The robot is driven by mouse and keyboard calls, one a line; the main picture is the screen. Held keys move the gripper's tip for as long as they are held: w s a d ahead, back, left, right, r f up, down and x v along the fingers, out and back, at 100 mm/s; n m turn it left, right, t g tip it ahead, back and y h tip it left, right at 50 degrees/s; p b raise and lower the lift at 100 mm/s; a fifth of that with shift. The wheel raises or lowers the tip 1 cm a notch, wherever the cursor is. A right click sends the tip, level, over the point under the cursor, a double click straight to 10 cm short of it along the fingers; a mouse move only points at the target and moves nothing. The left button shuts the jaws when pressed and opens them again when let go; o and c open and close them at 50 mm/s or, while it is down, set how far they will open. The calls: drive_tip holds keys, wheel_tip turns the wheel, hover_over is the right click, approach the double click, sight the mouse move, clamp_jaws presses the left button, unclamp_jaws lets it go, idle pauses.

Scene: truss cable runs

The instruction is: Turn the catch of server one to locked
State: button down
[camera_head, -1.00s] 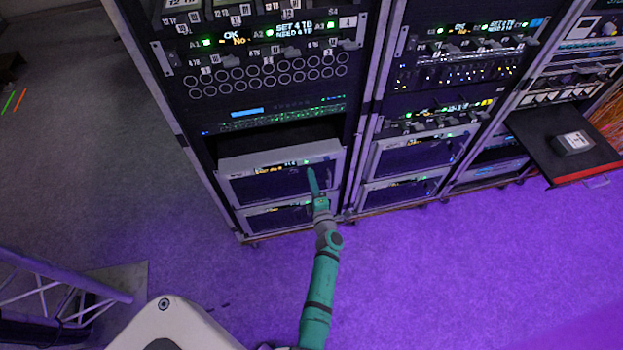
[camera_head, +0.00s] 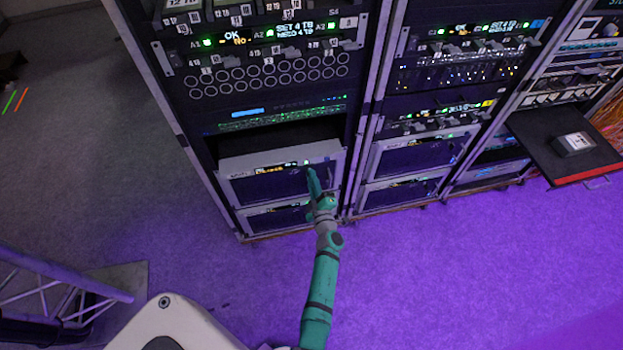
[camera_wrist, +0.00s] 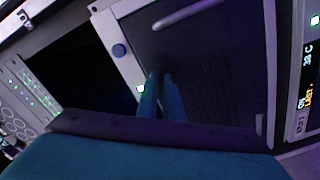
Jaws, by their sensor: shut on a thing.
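Two grey-framed server units with dark fronts sit at the bottom of the left rack. The upper unit (camera_head: 265,187) has a lit amber display and a green light; I take it as server one, though I cannot read its label. My gripper (camera_head: 312,174) is at the right part of its front. In the wrist view, the fingers (camera_wrist: 160,78) are close together against the front panel (camera_wrist: 210,70), beside a green light (camera_wrist: 140,88). They are shut on a small part, likely the catch, which they hide. Its angle cannot be seen.
The lower server (camera_head: 280,218) is just below. A pulled-out shelf (camera_head: 545,150) juts out at right. A metal truss (camera_head: 50,285) stands at lower left. The floor before the racks is clear.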

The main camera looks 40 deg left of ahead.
drive_tip(key=m, duration=1.1)
drive_tip(key=shift+m, duration=0.3)
drive_tip(key=shift+w, duration=0.1)
drive_tip(key=shift+d, duration=0.25)
drive_tip(key=c, duration=1.9)
unclamp_jaws()
drive_tip(key=shift+s+a, duration=0.2)
drive_tip(key=shift+a, duration=0.1)
